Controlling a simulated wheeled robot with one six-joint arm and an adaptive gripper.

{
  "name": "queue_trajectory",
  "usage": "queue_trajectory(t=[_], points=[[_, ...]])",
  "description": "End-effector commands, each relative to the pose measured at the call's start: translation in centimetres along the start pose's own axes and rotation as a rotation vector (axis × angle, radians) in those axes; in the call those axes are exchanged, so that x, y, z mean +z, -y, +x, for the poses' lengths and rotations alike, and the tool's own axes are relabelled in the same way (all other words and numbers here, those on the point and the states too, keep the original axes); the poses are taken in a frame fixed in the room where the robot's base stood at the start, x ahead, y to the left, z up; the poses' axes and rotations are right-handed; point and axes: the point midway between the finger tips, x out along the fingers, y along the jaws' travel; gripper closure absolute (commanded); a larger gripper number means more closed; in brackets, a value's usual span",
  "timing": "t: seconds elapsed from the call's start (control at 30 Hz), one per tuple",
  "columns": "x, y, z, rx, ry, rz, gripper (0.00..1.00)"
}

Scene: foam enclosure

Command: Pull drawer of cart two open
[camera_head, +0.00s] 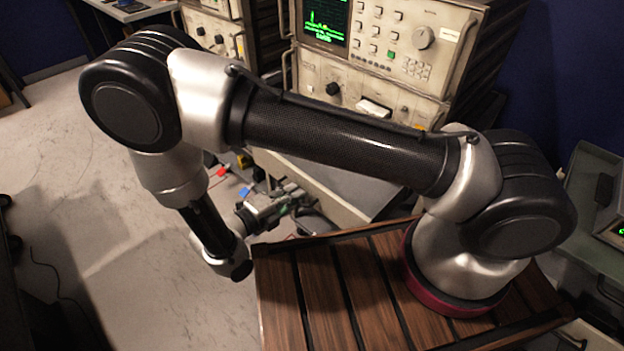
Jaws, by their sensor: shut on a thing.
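The cart (312,187) with the stacked instruments stands behind my arm, its pale front edge running down to the right. Small red (222,171) and blue (244,191) items show just left of my gripper.
Instruments with a green screen (325,20) and knobs sit on the cart. A second instrument rack (212,30) stands further left. The wooden slatted top (315,290) carries my arm's base. A grey case (590,190) is at the right. The pale floor (110,230) at left is largely clear.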

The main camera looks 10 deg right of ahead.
Motion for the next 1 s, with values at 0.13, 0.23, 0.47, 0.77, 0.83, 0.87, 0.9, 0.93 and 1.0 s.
queue_trajectory(t=[0.13,0.23,0.47,0.77,0.83,0.87,0.9,0.93,1.0], points=[[0.1,-0.7,-3.0,0.002,0.003,0.002,1.0],[0.0,-0.9,-4.2,0.001,0.002,0.0,1.0],[0.0,-1.1,-5.3,0.001,0.0,0.0,1.0],[0.0,-1.1,-5.3,0.001,0.0,0.0,1.0],[0.1,-1.1,-5.3,0.001,0.001,0.0,0.81],[0.1,-1.1,-5.3,0.001,0.001,0.0,0.76],[0.0,-1.1,-5.3,0.001,0.0,0.0,0.71],[0.0,-1.1,-5.3,0.0,0.0,0.0,0.71],[0.0,-1.1,-5.3,0.0,0.0,0.0,0.71]])
